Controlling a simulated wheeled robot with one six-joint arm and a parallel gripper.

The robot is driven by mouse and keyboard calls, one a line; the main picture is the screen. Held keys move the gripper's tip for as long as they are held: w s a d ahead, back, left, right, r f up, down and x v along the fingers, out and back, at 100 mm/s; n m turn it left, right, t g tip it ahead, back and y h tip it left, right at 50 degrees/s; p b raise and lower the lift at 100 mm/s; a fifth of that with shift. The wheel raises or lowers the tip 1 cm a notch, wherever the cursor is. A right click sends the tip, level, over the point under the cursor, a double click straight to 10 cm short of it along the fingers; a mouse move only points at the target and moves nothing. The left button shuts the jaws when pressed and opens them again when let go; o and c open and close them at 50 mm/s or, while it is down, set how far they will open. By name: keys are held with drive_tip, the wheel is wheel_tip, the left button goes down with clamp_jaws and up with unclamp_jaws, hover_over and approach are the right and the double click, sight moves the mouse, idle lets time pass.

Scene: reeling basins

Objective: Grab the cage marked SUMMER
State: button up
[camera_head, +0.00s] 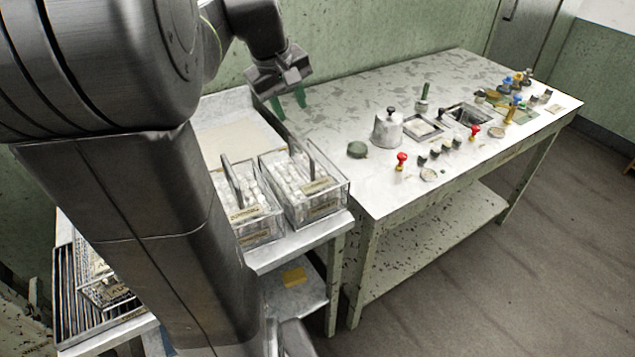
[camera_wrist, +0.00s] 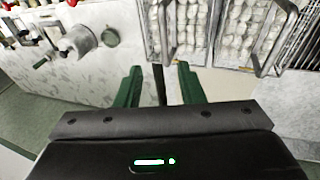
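Two clear-walled cages filled with white cocoons stand side by side on the white stand: a right cage (camera_head: 325,205) and a left cage (camera_head: 262,231). Each has an upright metal handle and a small tan label on its front. The label words are too small to read, so I cannot tell which says SUMMER. In the wrist view the right cage (camera_wrist: 150,35) and left cage (camera_wrist: 222,45) show at the top edge, partly cut off. My gripper (camera_head: 288,103) is open and empty, above and behind the cages; its green fingers (camera_wrist: 158,86) are apart, touching neither cage.
A speckled worktable (camera_head: 400,190) to the right holds a grey pot (camera_head: 387,131), a green round lid (camera_head: 357,149), red-topped knobs (camera_head: 402,158) and a square basin (camera_head: 467,115). A ribbed rack (camera_head: 70,300) with another container sits lower left. My arm hides part of the stand.

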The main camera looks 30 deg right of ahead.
sight(300, 141)
drive_tip(key=x, duration=0.8)
drive_tip(key=shift+a+x, duration=0.15)
drive_tip(key=shift+x, duration=1.15)
drive_tip(key=shift+a+x, duration=0.15)
drive_tip(key=shift+x, duration=1.1)
drive_tip(key=shift+f, duration=0.1)
clamp_jaws()
